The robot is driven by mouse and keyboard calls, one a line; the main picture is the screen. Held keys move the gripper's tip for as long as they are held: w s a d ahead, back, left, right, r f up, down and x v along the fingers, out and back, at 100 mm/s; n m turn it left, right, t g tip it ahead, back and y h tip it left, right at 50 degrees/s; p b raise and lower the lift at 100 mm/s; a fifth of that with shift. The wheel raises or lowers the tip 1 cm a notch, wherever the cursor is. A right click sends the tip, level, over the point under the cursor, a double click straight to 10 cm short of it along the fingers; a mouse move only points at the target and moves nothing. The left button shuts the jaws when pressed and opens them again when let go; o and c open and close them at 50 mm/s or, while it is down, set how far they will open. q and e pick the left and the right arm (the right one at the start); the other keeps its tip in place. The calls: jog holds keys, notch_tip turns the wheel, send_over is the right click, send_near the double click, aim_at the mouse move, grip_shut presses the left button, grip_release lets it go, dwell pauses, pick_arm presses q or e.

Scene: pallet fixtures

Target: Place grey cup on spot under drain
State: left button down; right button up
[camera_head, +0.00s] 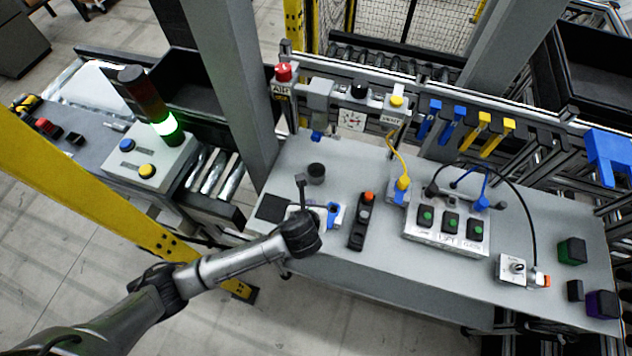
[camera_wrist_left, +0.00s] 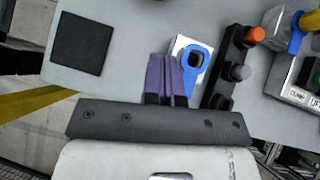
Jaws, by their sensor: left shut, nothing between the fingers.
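A short dark grey cup (camera_head: 316,174) stands upright on the grey bench, in front of a grey unit (camera_head: 316,92) with a blue fitting (camera_head: 318,135) below it. Whether the cup stands directly under that fitting is hard to tell, and no marked spot shows beneath it. My left gripper (camera_wrist_left: 165,60) is shut and empty, with its purple fingers together. It is over the near left part of the bench, on the near side of the cup and apart from it. My own wrist hides most of it in the head view. My right gripper is out of view.
A black square pad (camera_head: 272,207) lies left of my gripper and a blue ring-shaped part (camera_head: 333,213) lies right. A black strip with knobs (camera_head: 362,222) and a button box (camera_head: 446,226) stand further right. A grey post (camera_head: 232,80) rises behind left.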

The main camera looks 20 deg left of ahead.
aim_at(317, 180)
pick_arm(q)
jog(key=b+x, duration=0.1)
jog(key=x, duration=0.9)
jog(key=shift+w+a, duration=0.25)
jog(key=shift+w, duration=0.75)
jog(key=shift+w+a, duration=0.25)
jog(key=shift+w, duration=0.65)
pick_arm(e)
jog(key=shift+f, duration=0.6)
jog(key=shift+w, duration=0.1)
